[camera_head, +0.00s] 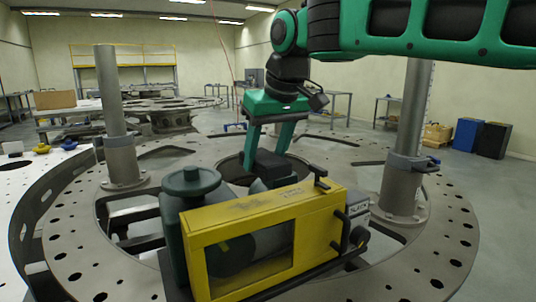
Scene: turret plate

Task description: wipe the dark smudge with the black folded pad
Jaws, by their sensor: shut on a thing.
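My gripper (265,158) reaches down from the upper middle with its green fingers shut on the black folded pad (273,167). The pad is just behind the top of a yellow housing (325,206). I cannot tell whether the pad touches anything beneath it. A faint dark smudge (247,205) shows on the yellow top face, nearer the camera and left of the pad. The pad does not cover this mark.
The yellow housing has a window and black handles (341,230). A dark green cylinder (190,188) stands at its left. Grey posts (109,105) (402,180) rise from the perforated turret plate (430,262) on both sides.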

